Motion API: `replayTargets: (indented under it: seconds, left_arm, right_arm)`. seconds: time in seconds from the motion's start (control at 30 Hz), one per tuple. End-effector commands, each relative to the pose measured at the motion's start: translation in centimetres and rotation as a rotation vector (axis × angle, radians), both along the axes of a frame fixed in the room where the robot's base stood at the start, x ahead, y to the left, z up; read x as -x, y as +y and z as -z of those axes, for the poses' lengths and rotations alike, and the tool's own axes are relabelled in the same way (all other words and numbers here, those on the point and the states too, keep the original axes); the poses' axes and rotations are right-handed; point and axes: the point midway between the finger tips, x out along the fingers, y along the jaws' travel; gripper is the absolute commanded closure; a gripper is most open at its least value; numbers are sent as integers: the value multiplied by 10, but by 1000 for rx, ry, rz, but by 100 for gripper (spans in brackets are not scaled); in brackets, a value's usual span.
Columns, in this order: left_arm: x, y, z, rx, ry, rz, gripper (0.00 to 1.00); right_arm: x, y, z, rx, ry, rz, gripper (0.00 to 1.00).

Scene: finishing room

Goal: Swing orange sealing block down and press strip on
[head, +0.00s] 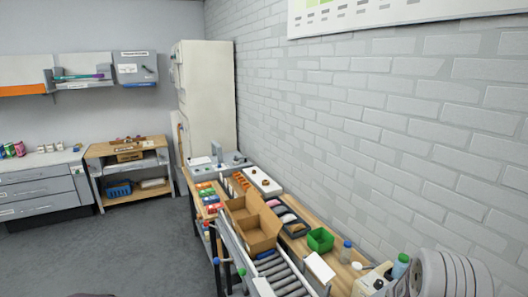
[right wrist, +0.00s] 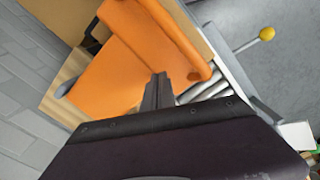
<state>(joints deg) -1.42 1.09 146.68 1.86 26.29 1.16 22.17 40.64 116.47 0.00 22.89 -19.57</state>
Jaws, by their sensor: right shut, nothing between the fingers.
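The orange sealing block (right wrist: 112,83) fills the upper middle of the right wrist view, with a rounded orange bar (right wrist: 165,38) along its right side. My right gripper (right wrist: 158,78) is shut and empty. Its fingertips overlap the block's lower right edge in the picture; I cannot tell whether they touch it. I cannot make out the strip. In the head view neither gripper shows, and I cannot pick out the sealing block there.
Grey rollers (right wrist: 203,88) and a yellow-knobbed lever (right wrist: 266,34) lie right of the block. In the head view, an open cardboard box (head: 258,228) stands by the roller conveyor (head: 283,276). A green bin (head: 320,239) is beside it. Open floor lies left.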

Motion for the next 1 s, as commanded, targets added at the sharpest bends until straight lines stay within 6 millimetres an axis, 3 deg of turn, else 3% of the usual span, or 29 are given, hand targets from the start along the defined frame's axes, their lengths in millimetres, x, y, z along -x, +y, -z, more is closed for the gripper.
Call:
replayTargets:
  seconds: [1.0]
  left_arm:
    - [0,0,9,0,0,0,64]
  right_arm:
    - [0,0,13,0,0,0,100]
